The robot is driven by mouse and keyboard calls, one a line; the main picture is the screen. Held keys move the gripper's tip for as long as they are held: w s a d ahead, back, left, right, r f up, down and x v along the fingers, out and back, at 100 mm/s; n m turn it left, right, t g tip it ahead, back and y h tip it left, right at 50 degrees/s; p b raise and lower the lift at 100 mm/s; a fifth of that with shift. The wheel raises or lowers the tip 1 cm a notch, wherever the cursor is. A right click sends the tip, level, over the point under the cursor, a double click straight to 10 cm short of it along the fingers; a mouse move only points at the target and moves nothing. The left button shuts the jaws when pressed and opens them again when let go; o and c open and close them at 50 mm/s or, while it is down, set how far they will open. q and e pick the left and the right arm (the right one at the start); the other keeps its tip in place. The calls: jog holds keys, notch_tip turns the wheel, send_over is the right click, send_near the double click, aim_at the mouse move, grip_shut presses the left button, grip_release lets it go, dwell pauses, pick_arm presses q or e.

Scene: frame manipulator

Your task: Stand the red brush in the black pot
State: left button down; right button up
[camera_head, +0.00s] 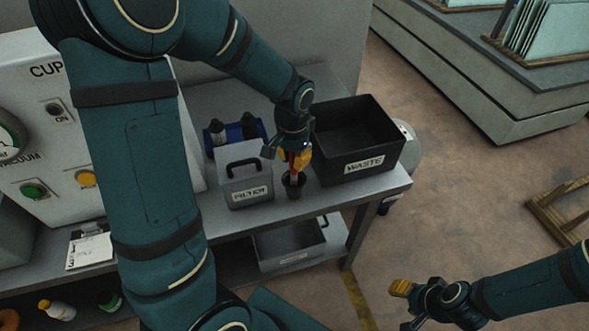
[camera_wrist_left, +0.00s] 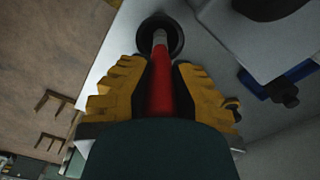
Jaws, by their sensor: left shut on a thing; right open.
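The red brush (camera_head: 292,170) is held roughly upright in my left gripper (camera_head: 294,159), above the small black pot (camera_head: 294,189) on the bench. In the left wrist view, the brush (camera_wrist_left: 161,88) runs between the yellow fingers of my left gripper (camera_wrist_left: 162,75). Its far, grey end overlaps the round opening of the pot (camera_wrist_left: 147,30). I cannot tell how deep that end is inside the pot. My right gripper (camera_head: 408,304) is open and empty at the lower right, over the floor and away from the bench.
A black WASTE bin (camera_head: 384,158) stands right of the pot. A grey FILTER box (camera_head: 242,187) with a handle stands left of it. A blue holder with dark bottles (camera_head: 235,136) is behind the box. The bench's front edge (camera_head: 345,202) is close to the pot.

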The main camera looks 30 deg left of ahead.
aim_at(294, 174)
pick_arm(q)
notch_tip(294, 174, down, 3)
jog(key=shift+s+f+b, duration=0.1)
jog(key=shift+b, duration=0.2)
jog(key=shift+f, duration=0.3)
jog(key=c, duration=1)
grip_release()
jog(key=shift+f, duration=0.1)
